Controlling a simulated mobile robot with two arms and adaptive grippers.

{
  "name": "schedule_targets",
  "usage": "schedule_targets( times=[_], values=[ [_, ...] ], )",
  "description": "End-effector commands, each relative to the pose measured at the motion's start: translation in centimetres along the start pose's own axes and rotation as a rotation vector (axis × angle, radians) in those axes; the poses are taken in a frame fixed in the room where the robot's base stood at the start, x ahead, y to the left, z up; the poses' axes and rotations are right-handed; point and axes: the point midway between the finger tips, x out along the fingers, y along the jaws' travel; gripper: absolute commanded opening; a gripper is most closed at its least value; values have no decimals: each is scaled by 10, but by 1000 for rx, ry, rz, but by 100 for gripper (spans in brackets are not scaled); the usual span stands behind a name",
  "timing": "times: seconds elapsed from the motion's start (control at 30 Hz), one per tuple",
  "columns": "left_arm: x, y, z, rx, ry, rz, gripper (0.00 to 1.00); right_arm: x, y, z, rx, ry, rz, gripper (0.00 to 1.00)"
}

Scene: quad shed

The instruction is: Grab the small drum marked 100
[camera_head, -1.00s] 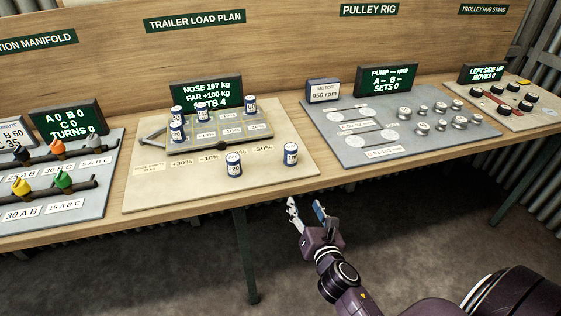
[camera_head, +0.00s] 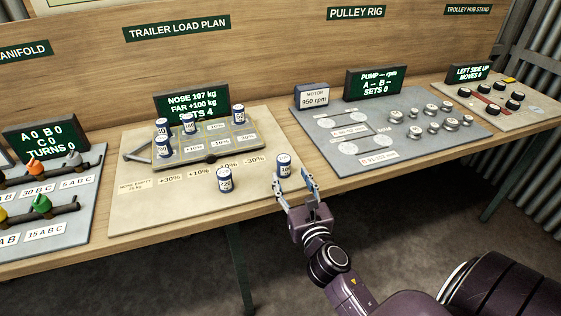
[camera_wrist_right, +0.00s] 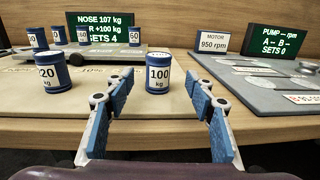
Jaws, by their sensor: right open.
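My right gripper (camera_head: 292,188) is open and empty, just in front of the drum at the table's front edge. In the right wrist view the blue-padded fingers (camera_wrist_right: 160,108) are spread wider than the drum, with their tips short of it. My left gripper is not in view.
A drum marked 20 (camera_head: 225,180) stands left of the 100 drum. Several more drums stand on the raised trailer model (camera_head: 215,147) behind. The pulley rig board (camera_head: 360,158) lies to the right. Bare board lies around the 100 drum.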

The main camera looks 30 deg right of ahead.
Motion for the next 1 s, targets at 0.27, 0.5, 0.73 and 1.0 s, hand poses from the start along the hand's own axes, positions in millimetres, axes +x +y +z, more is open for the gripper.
schedule_targets(
  times=[0.27,0.5,0.73,1.0],
  values=[
    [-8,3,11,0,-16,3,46,30,1,4,2,-2,0,50],
    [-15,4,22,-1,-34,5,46,65,3,5,2,0,0,50],
    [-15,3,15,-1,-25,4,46,75,3,4,1,1,1,50],
    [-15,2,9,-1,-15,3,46,74,3,4,1,1,1,35]
  ],
)
